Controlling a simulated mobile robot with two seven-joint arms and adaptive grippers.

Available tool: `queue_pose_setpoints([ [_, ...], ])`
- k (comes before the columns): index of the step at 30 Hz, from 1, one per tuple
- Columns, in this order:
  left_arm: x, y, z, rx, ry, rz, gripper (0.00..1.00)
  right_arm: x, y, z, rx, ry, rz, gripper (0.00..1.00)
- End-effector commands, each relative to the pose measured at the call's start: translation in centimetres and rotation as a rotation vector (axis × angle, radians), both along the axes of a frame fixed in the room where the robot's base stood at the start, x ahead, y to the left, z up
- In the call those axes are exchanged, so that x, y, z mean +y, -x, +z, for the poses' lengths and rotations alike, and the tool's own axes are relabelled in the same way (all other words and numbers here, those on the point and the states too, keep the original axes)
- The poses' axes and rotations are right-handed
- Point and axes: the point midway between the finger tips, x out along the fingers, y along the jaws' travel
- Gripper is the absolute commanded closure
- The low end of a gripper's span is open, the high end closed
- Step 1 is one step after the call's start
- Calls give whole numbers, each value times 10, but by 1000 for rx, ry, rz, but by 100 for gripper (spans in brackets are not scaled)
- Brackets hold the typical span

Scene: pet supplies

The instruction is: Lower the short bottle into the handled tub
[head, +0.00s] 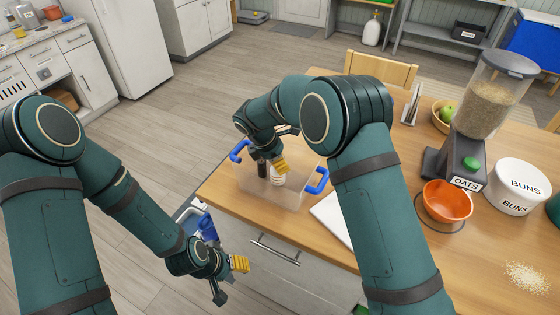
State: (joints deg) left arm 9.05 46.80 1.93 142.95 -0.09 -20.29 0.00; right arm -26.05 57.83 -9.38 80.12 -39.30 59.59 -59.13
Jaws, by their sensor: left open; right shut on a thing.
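The handled tub (262,196) is a clear, pale container with a blue handle at each end, standing on the wooden table near its left edge. My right gripper (272,169) reaches down over the tub's opening from above. It is shut on the short bottle (278,178), a small whitish thing. Only part of the bottle shows between the fingers. It appears within the tub's outline; whether it touches the floor of the tub cannot be told. My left gripper (230,279) is open and empty, left of the table and in front of its drawers.
A white flat board or tray (332,218) lies right of the tub, partly behind my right arm. An oats dispenser (466,160), an orange bowl (447,200) and a white buns canister (515,187) stand farther right. Spilled grains (527,277) lie at front right. A wooden chair (382,70) is behind the table.

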Motion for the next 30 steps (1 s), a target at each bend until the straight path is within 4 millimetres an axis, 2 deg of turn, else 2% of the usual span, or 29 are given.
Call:
queue_pose_setpoints([
  [29, 0, 0, -6, 0, 0, 0, 44, 0, 0, -10, 0, 0, 0, 100],
  [30, 0, 0, -6, 0, 0, 0, 44, 0, 0, -10, 0, 0, 0, 52],
])
